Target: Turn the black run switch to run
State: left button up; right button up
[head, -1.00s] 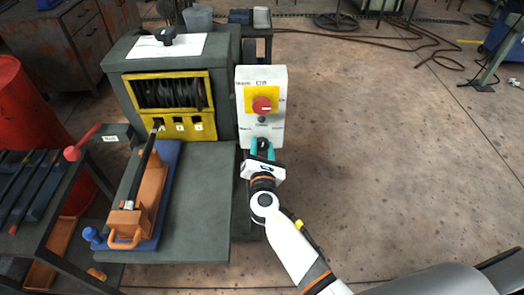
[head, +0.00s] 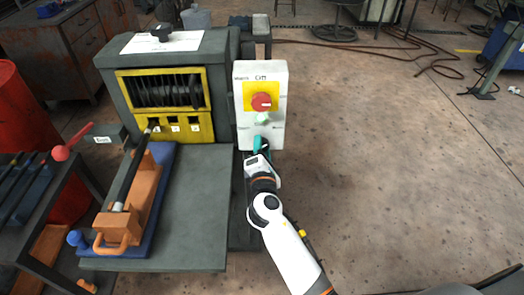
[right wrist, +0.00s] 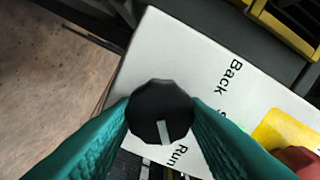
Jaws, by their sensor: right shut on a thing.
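The black run switch (right wrist: 160,112) is a round dark knob with a white pointer line. It sits low on the white control box (head: 279,110), between the printed words Back and Run in the right wrist view. The pointer line points down in that view, towards the Run side. My right gripper (head: 260,146) is shut on the knob, with a teal finger on each side of it; the fingers also show in the right wrist view (right wrist: 163,118). In the head view the gripper mostly hides the knob. My left gripper is not in view.
A red knob on a yellow plate (head: 262,102) sits above the switch, with a small greenish lamp (head: 263,119) between them. The dark drum machine (head: 223,85) stands left. An orange lever block (head: 148,195) lies on its bench.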

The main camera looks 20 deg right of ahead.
dwell(0.4)
jog(key=o, duration=1)
jog(key=b+v, duration=0.2)
jog(key=v, duration=1)
